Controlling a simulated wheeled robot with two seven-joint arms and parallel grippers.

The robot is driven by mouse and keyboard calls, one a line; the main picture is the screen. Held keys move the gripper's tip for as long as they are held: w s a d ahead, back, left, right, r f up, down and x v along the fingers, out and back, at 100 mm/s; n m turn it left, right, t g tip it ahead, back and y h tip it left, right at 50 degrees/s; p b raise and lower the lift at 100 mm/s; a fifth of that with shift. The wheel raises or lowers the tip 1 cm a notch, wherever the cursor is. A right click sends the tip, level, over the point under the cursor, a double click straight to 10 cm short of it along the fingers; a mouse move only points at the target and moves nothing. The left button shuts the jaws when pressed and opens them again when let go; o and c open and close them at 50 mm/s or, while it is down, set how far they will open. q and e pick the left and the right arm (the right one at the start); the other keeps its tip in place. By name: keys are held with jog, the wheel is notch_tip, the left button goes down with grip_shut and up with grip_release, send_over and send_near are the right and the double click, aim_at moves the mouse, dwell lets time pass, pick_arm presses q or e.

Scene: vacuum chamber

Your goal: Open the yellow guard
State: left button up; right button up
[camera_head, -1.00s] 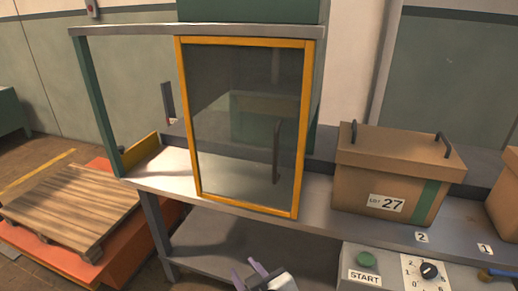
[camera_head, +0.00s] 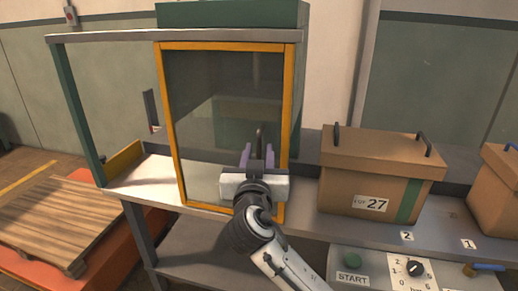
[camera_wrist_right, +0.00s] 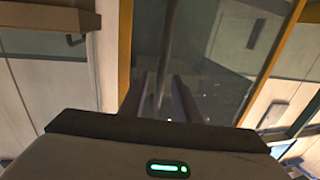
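The yellow guard (camera_head: 168,120) is a yellow-framed dark see-through panel. It stands upright across the right part of the bench frame's front; the left part of the front is uncovered. Its dark upright handle (camera_head: 259,136) is on the right side of the panel. My right gripper (camera_head: 257,157) is in front of the handle with its purple fingers apart, one on each side of it as seen from the head. In the wrist view the handle (camera_wrist_right: 168,45) rises between the fingers (camera_wrist_right: 166,92); I cannot see contact. My left gripper is not in view.
A brown lidded box (camera_head: 375,175) labelled 27 stands right of the guard on the bench, with another box (camera_head: 497,185) further right. A control panel with a green START button (camera_head: 352,261) is below. A wooden pallet (camera_head: 60,222) is at left.

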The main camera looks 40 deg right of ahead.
jog(key=shift+w+d, duration=0.4)
jog(key=shift+w, duration=0.1)
grip_shut()
